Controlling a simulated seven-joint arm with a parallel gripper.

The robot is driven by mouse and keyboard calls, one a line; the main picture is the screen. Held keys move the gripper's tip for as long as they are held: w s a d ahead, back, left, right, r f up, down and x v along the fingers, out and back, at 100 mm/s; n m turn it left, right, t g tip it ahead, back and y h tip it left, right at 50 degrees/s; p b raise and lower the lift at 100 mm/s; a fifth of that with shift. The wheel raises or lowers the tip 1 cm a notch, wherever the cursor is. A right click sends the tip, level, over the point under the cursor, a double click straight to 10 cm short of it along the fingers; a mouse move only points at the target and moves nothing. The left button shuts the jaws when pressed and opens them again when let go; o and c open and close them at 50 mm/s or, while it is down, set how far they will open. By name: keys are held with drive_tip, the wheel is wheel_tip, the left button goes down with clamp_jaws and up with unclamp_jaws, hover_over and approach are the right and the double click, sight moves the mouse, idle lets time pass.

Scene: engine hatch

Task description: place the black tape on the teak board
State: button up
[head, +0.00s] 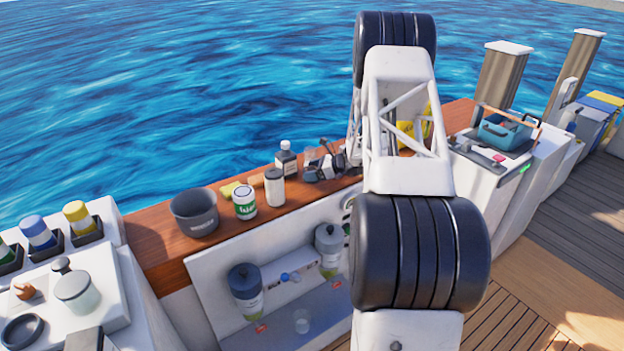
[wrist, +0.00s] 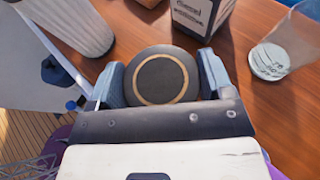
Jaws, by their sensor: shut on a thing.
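My gripper (wrist: 160,64) is shut on the black tape (wrist: 160,82), a round black roll with a tan ring on its face. One blue-grey finger presses on each side of it in the wrist view. The teak board (wrist: 275,110), a reddish-brown wooden surface, lies beneath; I cannot tell whether the tape touches it. In the head view the teak board (head: 150,243) runs along the hatch's top by the water.
A dark box-like bottle (wrist: 198,15) and a clear cup (wrist: 284,45) stand close beyond the tape; a pale ribbed cylinder (wrist: 72,22) is at left. In the head view, a grey pot (head: 195,212), white jar (head: 244,203) and dark bottle (head: 286,160) line the board.

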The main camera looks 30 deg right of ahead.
drive_tip(key=shift+f, duration=1.7)
drive_tip(key=shift+f, duration=0.15)
drive_tip(key=o, duration=1)
drive_tip(key=shift+c, duration=0.2)
drive_tip(key=shift+d+r, duration=0.1)
drive_tip(key=shift+r, duration=0.1)
drive_tip(key=v, duration=1.2)
